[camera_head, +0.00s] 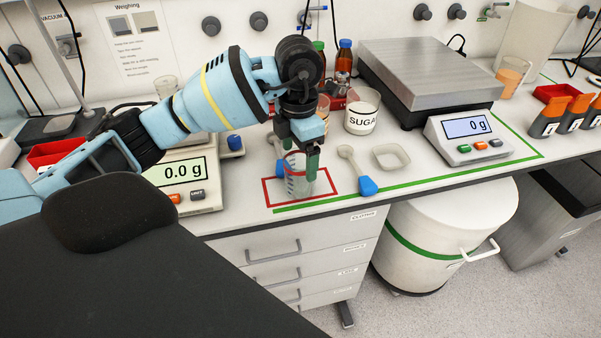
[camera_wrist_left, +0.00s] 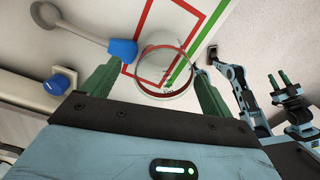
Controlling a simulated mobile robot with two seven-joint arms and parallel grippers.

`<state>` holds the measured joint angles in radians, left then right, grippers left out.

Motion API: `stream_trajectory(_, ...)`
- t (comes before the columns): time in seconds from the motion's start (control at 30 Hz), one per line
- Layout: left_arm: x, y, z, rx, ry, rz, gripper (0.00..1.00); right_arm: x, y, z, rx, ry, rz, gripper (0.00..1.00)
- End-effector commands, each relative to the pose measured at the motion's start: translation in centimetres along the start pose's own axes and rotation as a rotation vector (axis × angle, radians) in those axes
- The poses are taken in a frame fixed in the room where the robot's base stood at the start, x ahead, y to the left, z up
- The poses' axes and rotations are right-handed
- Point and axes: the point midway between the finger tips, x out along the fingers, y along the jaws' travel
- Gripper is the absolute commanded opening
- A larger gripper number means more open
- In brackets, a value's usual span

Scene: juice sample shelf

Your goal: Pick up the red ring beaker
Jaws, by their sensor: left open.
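The red ring beaker (camera_head: 297,186) is a clear, upright beaker standing in the red outlined rectangle on the bench. In the left wrist view, its red-ringed rim (camera_wrist_left: 165,92) shows between my two green fingers. My left gripper (camera_head: 301,163) points down at the beaker from above. It is open, with a finger on either side of the beaker; I cannot tell whether either touches the glass. The beaker is partly hidden by a finger in the head view. My right gripper (camera_wrist_left: 281,80) shows small at the right of the left wrist view, away from the beaker.
A blue-handled scoop (camera_head: 366,185) lies just right of the beaker, near a weighing dish (camera_head: 391,156). A sugar jar (camera_head: 361,112) stands behind. A small scale (camera_head: 190,178) is on the left and a larger scale (camera_head: 430,75) on the right. The bench's front edge is close.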

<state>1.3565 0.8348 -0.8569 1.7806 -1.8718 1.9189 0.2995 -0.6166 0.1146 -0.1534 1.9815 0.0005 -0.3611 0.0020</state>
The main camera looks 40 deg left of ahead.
Motion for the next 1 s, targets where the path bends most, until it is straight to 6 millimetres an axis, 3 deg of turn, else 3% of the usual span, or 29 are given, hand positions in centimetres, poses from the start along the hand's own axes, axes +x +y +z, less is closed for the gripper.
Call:
stream_trajectory(0.17,0.4,-0.1,0.0,0.0,0.0,0.001,0.86,0.1,0.1,-0.9,-0.001,0.019,0.001,0.36)
stream_trajectory(0.53,4.9,-0.5,-0.1,0.0,0.0,0.001,0.86,0.0,0.1,-2.0,-0.002,0.037,0.003,0.36)
stream_trajectory(0.83,5.3,-0.5,-0.1,0.001,-0.001,0.001,0.86,0.0,0.1,-1.8,0.0,0.034,0.003,0.36)
stream_trajectory(1.0,5.3,-0.5,-0.1,0.001,-0.001,0.001,0.64,0.0,0.1,-1.6,0.0,0.03,0.003,0.36)
